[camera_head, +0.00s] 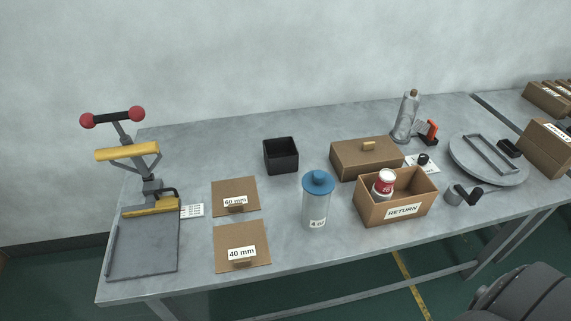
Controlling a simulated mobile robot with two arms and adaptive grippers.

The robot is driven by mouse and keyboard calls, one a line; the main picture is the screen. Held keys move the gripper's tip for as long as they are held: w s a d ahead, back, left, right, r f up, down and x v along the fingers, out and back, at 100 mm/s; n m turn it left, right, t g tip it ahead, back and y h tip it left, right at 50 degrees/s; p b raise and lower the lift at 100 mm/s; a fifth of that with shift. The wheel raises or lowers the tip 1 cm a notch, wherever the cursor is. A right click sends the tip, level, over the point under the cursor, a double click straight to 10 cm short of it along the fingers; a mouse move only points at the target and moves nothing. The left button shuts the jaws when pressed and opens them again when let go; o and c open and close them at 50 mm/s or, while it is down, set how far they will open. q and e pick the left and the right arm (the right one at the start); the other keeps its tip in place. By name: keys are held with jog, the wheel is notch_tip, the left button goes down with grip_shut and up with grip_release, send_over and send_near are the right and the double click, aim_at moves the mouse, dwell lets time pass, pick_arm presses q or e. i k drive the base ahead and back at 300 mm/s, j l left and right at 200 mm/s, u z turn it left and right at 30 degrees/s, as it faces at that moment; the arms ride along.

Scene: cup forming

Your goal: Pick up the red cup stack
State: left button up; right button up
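The red cup stack (385,181) is a short red and white cylinder with a pale rim on top. It stands inside the open brown box labelled RETURN (401,211), near its left side. Its lower part is hidden by the box's front wall. Neither of my grippers shows in this view, so nothing is seen touching the stack.
A clear canister with a blue lid (319,183) stands left of the box. A closed brown box (365,158) sits behind it, and a bottle (404,120) further back. A metal cup with a black handle (461,195) is at its right. The table's front left is partly clear.

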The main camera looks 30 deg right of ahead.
aim_at(382, 191)
jog(key=z, duration=1.35)
